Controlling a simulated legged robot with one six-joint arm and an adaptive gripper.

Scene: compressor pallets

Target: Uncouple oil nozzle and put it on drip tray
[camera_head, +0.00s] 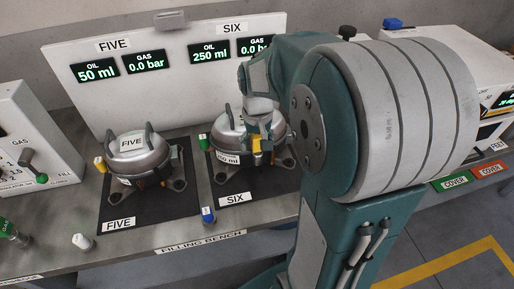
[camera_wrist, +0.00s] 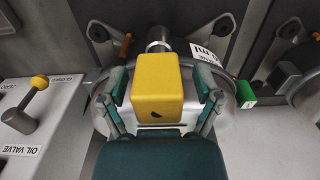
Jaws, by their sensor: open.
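The oil nozzle is a yellow block (camera_wrist: 157,85), joined at its far end to a metal fitting (camera_wrist: 159,42) on the rounded compressor. My gripper (camera_wrist: 161,92) is open, with one green finger on each side of the block; I cannot tell whether they touch it. In the head view the yellow block (camera_head: 257,145) shows small at the front of compressor SIX (camera_head: 230,125), partly covered by my gripper (camera_head: 262,128). I cannot make out a drip tray in either view; my arm hides much of the bench's right side.
Compressor FIVE (camera_head: 140,158) stands on the left mat. A display panel (camera_head: 180,75) rises behind, OIL 250 ml over SIX. The wrist view shows a yellow-knobbed oil valve lever (camera_wrist: 32,105).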

